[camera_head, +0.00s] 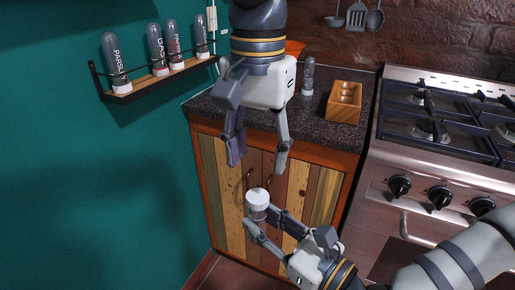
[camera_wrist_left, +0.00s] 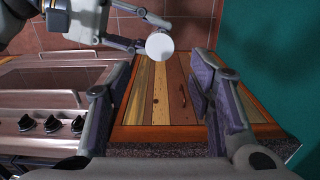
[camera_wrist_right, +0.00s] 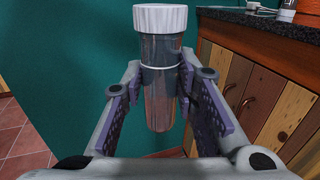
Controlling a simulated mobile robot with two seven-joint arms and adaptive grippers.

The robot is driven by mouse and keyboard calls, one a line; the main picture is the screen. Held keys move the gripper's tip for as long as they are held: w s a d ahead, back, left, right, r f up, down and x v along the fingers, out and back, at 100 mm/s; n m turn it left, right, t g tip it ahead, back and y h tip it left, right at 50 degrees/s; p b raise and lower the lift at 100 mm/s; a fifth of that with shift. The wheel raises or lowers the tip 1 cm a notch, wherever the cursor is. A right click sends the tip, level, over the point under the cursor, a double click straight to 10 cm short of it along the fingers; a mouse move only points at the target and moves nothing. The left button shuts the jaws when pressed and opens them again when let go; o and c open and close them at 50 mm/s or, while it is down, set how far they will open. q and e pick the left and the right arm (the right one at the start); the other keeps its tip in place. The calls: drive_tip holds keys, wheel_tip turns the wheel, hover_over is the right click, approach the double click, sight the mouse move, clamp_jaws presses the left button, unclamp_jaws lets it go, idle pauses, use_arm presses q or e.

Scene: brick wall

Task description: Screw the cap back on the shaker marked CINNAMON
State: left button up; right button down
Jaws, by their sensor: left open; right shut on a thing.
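My right gripper (camera_head: 263,222) is shut on a clear, upright shaker (camera_wrist_right: 160,80) in front of the cabinet doors. A white ribbed cap (camera_wrist_right: 160,18) sits on top of the shaker; I cannot tell whether it is screwed tight. The cap also shows in the head view (camera_head: 258,197) and, from above, in the left wrist view (camera_wrist_left: 159,46). No label can be read on the held shaker. My left gripper (camera_head: 258,163) is open and empty, above and apart from the cap, with its fingers pointing down.
A wall shelf (camera_head: 122,87) at the left holds several labelled shakers. The dark counter (camera_head: 265,115) bears another shaker (camera_head: 308,77), a wooden box (camera_head: 346,102) and an orange bowl (camera_head: 294,47). A gas stove (camera_head: 440,160) stands at the right. Open space lies left of the cabinet.

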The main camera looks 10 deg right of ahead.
sight(257, 196)
use_arm(q)
wheel_tip(257, 196, down, 8)
idle(0.5)
clamp_jaws()
drive_tip(key=shift+o, duration=0.7)
unclamp_jaws()
